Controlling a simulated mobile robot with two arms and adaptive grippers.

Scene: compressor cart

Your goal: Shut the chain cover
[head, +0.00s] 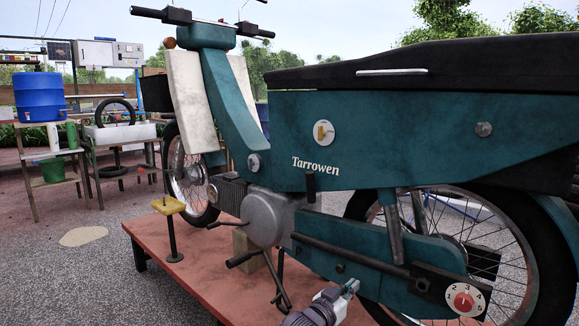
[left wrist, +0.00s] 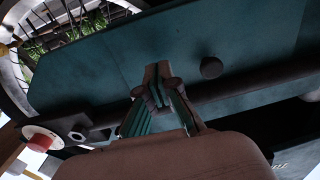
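The chain cover (head: 375,262) is a long teal case low beside the moped's rear wheel. A dark bar lies across its face, and a dark round knob (head: 340,267) sits below the bar. My left gripper (head: 351,286) is at the cover's lower edge, under the knob. In the left wrist view its fingertips (left wrist: 158,84) come together in front of the teal cover (left wrist: 95,75), beside the dark knob (left wrist: 211,68). I see nothing clearly held between them, and cannot tell whether they touch the cover. My right gripper is out of view.
The teal moped (head: 330,115) stands on a red platform (head: 160,238). A dial with a red knob (head: 464,300) and a dark plate (head: 432,284) are at the cover's rear end. The kickstand and pedal are left of my gripper. Benches stand at the far left.

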